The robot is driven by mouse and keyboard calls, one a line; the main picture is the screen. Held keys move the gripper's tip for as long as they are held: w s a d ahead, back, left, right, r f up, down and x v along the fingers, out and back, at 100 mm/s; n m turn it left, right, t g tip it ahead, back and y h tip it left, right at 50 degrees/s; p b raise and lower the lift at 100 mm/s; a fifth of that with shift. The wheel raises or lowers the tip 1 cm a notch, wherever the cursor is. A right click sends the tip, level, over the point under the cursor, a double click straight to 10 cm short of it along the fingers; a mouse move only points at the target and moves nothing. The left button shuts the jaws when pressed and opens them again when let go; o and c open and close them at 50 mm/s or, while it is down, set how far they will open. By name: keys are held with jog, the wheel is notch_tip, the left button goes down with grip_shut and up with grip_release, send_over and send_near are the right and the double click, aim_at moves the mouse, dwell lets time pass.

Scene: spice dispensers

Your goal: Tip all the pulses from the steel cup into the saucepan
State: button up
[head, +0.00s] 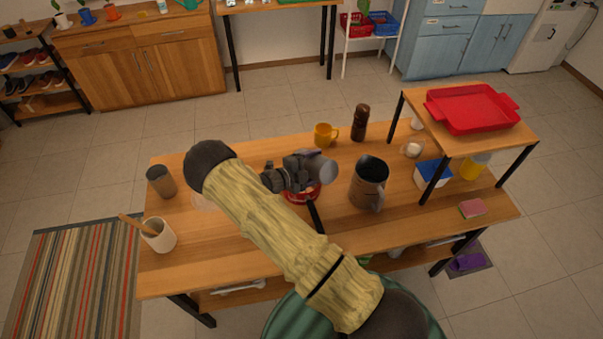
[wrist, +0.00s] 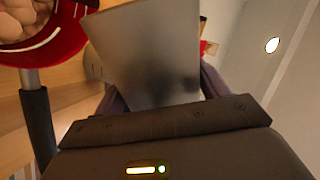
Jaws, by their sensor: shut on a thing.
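My gripper (head: 296,172) is shut on the steel cup (head: 327,171), above the middle of the table. The cup fills the middle of the wrist view (wrist: 150,55) between the fingers. It looks tipped well over onto its side; its opening and inside are hidden from me. The red saucepan (head: 302,196) sits just below the gripper, mostly hidden by my arm and gripper, with its black handle (head: 315,217) toward the front. In the wrist view the saucepan (wrist: 72,45) is at the upper left, with rounded light-brown pieces inside it.
A dark pitcher (head: 369,183) stands close right of the saucepan. A yellow mug (head: 325,134) and brown grinder (head: 360,122) stand behind. A white crock (head: 158,235) and brown canister (head: 161,182) are at left. A raised shelf with a red tray (head: 470,127) is at right.

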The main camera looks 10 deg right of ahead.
jog(key=shift+w+a+r+n, duration=0.2)
jog(key=shift+w+r+n, duration=0.05)
jog(key=shift+w+n, duration=0.25)
dwell(0.5)
jog(key=shift+d, duration=0.15)
jog(key=shift+a+n, duration=0.3)
jog(key=shift+a, duration=0.15)
jog(key=s+m, duration=0.1)
jog(key=d+f+m, duration=0.1)
jog(key=m, duration=0.1)
jog(key=shift+s+d+f, duration=0.1)
jog(key=shift+s+f, duration=0.05)
jog(key=shift+s, duration=0.25)
jog(key=shift+s+f+t+y+b, duration=0.1)
jog(key=shift+t+y+b, duration=0.2)
jog(key=shift+b, duration=0.05)
